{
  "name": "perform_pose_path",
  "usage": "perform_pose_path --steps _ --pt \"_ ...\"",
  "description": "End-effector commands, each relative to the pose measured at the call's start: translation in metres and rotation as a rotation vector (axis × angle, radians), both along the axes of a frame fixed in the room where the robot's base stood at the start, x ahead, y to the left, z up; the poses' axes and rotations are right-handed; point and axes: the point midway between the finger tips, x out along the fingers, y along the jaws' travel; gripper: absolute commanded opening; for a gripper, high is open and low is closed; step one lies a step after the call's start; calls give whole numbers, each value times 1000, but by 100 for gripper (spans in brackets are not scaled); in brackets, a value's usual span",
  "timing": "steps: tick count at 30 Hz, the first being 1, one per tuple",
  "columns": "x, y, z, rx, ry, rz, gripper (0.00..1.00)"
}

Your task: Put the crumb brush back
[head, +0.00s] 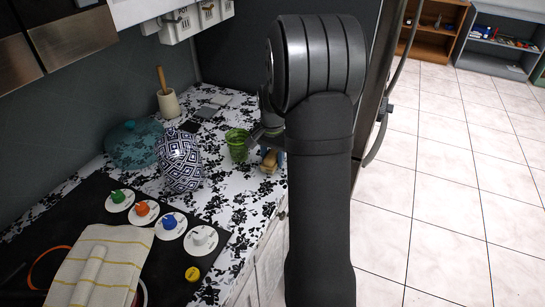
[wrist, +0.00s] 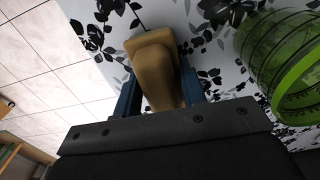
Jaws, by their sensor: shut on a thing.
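The crumb brush (wrist: 155,65), a tan wooden-looking piece, is between the blue fingers of my gripper (wrist: 160,88) in the wrist view. My gripper is shut on it. In the head view my gripper (head: 265,142) is over the counter's right edge, beside the green cup, and a tan part of the brush (head: 268,160) shows below it. My arm hides some of this area. The bristles cannot be made out. I cannot tell whether the brush touches the counter.
A green cup (head: 237,146) stands just left of my gripper and shows close in the wrist view (wrist: 290,65). A patterned vase (head: 180,160), teal glass bowl (head: 133,144) and utensil crock (head: 168,103) stand further left. Colored knobs and a striped towel (head: 95,265) are in front.

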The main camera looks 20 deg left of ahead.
Motion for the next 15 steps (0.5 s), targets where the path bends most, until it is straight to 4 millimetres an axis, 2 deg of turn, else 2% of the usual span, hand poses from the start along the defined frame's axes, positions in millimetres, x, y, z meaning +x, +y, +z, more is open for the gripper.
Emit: perform_pose_path --steps 8,9,12,15 --pt "0 0 -2 0 0 0 19" --pt "0 0 -2 0 0 0 42" --pt "0 0 -2 0 0 0 59" --pt "0 0 -2 0 0 0 59"
